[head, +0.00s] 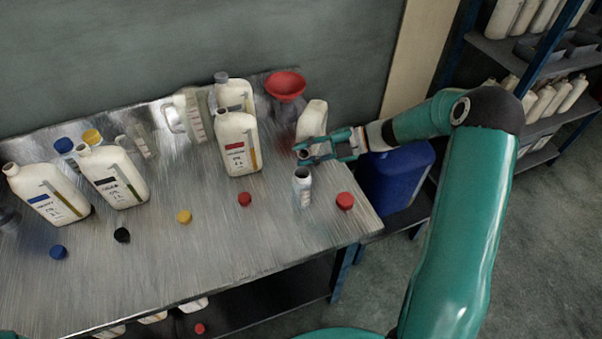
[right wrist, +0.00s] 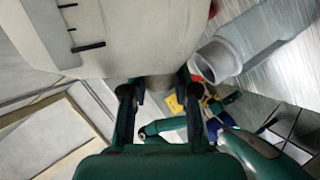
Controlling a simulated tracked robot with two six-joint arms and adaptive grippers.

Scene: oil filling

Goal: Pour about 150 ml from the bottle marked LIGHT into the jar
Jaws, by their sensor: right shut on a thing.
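My right gripper (head: 312,152) is shut on the neck of a pale bottle (head: 312,120). The bottle is tipped over, its body at the back and above, its neck toward the front. No label shows on it, so I cannot read its name. In the right wrist view its body (right wrist: 140,35) fills the top, with dark scale marks on its side, and my fingers (right wrist: 158,100) flank its neck. The jar (head: 303,190), small and pale with an open mouth, stands upright just in front of and below the neck. It also shows in the wrist view (right wrist: 245,45). No stream is visible. My left gripper is out of view.
A red-labelled bottle (head: 238,148), a black-labelled one (head: 113,180) and a blue-labelled one (head: 46,195) stand left on the bench. A red funnel (head: 286,84) is behind. Loose caps lie in front, one red cap (head: 345,201) right of the jar. A blue canister (head: 395,180) stands beyond the bench.

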